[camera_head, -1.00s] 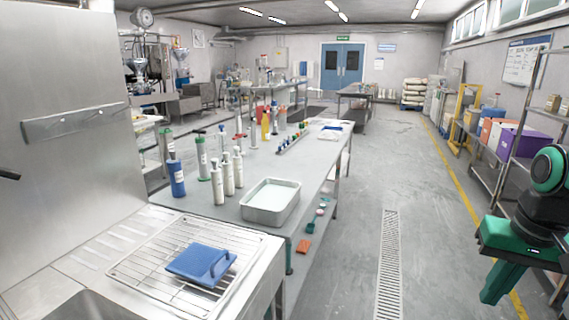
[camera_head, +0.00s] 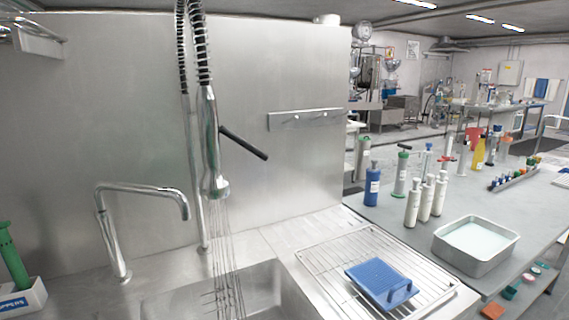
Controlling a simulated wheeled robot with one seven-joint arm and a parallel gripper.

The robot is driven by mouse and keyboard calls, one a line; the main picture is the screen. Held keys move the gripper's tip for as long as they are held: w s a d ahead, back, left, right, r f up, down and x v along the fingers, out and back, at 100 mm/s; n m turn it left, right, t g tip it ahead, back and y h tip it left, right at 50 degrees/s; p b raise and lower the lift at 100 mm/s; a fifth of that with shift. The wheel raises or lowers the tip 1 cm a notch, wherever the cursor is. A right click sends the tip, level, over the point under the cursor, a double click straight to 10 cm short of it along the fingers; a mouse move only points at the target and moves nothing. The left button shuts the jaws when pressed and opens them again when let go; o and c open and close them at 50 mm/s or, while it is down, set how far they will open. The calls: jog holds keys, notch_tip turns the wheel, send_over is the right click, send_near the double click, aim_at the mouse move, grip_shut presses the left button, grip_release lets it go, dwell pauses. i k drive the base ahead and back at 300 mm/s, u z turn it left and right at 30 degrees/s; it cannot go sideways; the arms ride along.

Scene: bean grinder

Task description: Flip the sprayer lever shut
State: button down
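The sprayer (camera_head: 211,150) hangs on its spring hose in front of the steel back panel, left of the middle of the head view. Its black lever (camera_head: 243,143) sticks out to the right and slants down. Thin streams of water (camera_head: 225,245) fall from the sprayer head into the sink (camera_head: 262,290). My gripper is not in view.
A curved faucet (camera_head: 140,195) stands left of the sprayer. A wire rack (camera_head: 330,258) with a blue brush-like block (camera_head: 378,280) lies right of the sink. A steel tray (camera_head: 475,245) and bottles stand on the bench further right. A green-handled item (camera_head: 12,258) sits in a white holder at far left.

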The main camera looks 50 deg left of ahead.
aim_at(228, 133)
jog(key=z, duration=0.5)
jog(key=k, duration=1.2)
jog(key=u, duration=0.35)
